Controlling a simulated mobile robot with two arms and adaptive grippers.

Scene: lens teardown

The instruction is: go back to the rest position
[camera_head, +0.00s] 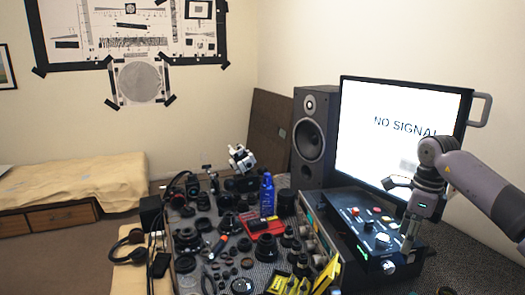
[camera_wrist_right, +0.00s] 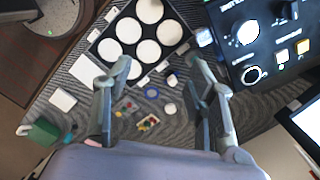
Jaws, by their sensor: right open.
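My right arm comes in from the right side of the head view. Its gripper (camera_head: 406,246) hangs down in front of the black control box (camera_head: 350,218). In the right wrist view the gripper (camera_wrist_right: 158,80) is open, its two fingers apart with nothing between them. Below it are a black tray with white round discs (camera_wrist_right: 150,10) and several small parts on a grey striped surface (camera_wrist_right: 80,85). My left gripper does not show in either view.
A monitor reading "NO SIGNAL" (camera_head: 385,130) and a black speaker (camera_head: 311,135) stand behind the control box. Lens parts, a blue bottle (camera_head: 267,195) and a red box (camera_head: 262,226) crowd the table to the left. Headphones (camera_head: 126,243) lie near its left edge.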

